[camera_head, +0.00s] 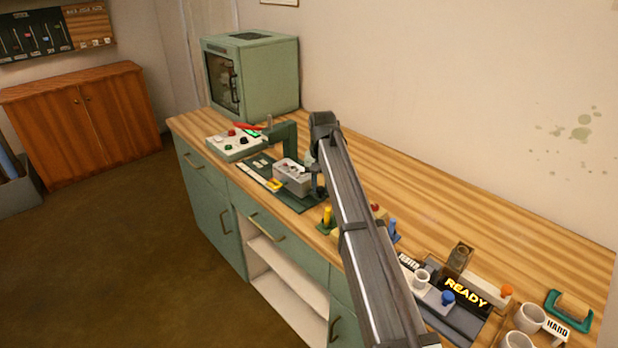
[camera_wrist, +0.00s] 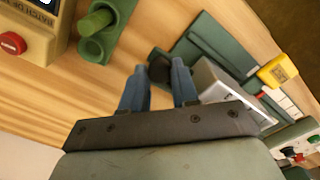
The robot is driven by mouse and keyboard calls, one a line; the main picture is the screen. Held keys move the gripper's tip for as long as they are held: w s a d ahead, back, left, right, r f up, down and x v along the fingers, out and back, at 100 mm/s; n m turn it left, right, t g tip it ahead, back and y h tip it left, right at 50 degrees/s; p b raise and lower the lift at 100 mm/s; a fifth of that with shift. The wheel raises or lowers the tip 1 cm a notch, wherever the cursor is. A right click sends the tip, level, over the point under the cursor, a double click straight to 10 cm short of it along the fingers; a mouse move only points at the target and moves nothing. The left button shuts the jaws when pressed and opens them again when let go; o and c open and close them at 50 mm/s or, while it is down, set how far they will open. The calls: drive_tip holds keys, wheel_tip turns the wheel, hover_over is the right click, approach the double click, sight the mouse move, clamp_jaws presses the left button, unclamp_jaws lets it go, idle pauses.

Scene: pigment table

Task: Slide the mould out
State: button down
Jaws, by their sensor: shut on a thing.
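A light grey metal block (camera_head: 292,178), which looks like the mould, sits on a dark green base plate (camera_head: 306,206) beside a green upright frame (camera_head: 283,138). The wrist view shows the grey block (camera_wrist: 211,80) to the right of my fingers, partly hidden by my gripper body. My gripper (camera_wrist: 160,68) has its blue fingers shut on a small dark knob (camera_wrist: 159,64) at the edge of the green plate. I cannot tell whether the knob joins the block. In the head view my gripper (camera_head: 319,186) is at the block's right side, mostly hidden by my arm.
A control box (camera_head: 235,142) with buttons stands left of the plate, before a green oven (camera_head: 250,75). In the wrist view a green holder (camera_wrist: 105,30) and a red-buttoned box (camera_wrist: 25,35) are at upper left, and a yellow piece (camera_wrist: 277,71) at right.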

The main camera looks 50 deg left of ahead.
drive_tip(key=shift+d, duration=0.7)
drive_tip(key=c, duration=0.9)
unclamp_jaws()
drive_tip(key=shift+o, duration=0.2)
drive_tip(key=shift+r, duration=0.1)
wheel_tip(320, 180, up, 14)
drive_tip(key=shift+f, duration=0.2)
